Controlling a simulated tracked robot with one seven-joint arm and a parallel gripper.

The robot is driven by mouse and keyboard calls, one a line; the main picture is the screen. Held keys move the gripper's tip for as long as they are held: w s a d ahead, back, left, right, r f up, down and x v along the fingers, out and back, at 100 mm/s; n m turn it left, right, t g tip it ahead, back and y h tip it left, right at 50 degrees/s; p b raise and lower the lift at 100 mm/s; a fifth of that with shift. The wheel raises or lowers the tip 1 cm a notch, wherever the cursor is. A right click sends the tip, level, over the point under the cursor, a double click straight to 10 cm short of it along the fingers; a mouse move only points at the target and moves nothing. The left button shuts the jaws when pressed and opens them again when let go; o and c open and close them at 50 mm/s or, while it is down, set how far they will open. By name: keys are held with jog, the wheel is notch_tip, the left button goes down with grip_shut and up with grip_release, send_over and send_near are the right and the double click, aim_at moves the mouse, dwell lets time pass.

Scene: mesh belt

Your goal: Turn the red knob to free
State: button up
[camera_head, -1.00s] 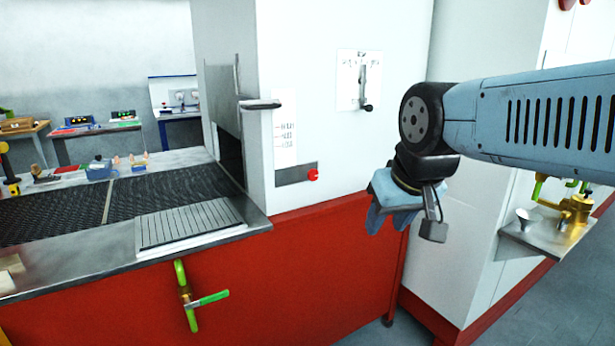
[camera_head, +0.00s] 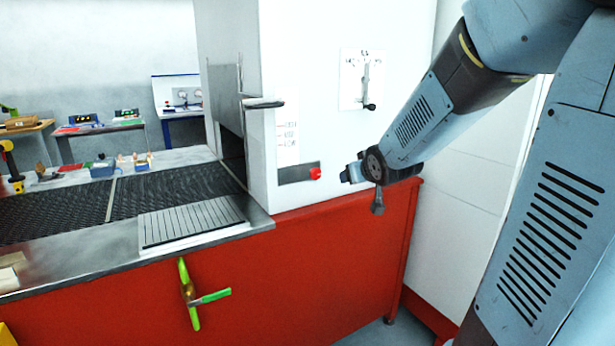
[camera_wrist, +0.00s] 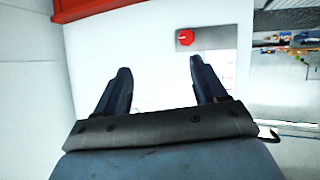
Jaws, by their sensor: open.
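The red knob (camera_head: 315,173) sits at the right end of a grey plate (camera_head: 294,173) low on the white cabinet's front. It also shows in the wrist view (camera_wrist: 185,37), above and near the right fingertip. My gripper (camera_head: 347,174) is just right of the knob in the head view, partly hidden behind my wrist. In the wrist view my gripper (camera_wrist: 160,78) has its two fingers wide apart with nothing between them. The knob lies outside the gap, toward the right finger. Any marking beside the knob is too small to read.
A lever on a white panel (camera_head: 361,80) is above my gripper. A handle (camera_head: 262,103) sticks out at the cabinet's left edge. The mesh belt (camera_head: 165,190) and a grooved plate (camera_head: 192,222) lie left. A green-handled valve (camera_head: 212,297) is on the red base (camera_head: 330,270).

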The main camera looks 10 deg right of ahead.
jog(key=w+f+n+t+y, duration=0.1)
jog(key=w+f+t+y, duration=0.1)
jog(key=w+f, duration=0.3)
jog(key=n+t+y, duration=0.2)
jog(key=t+y, duration=0.1)
jog(key=y, duration=0.1)
send_near(317, 176)
jog(key=x, duration=1.1)
jog(key=c, duration=1)
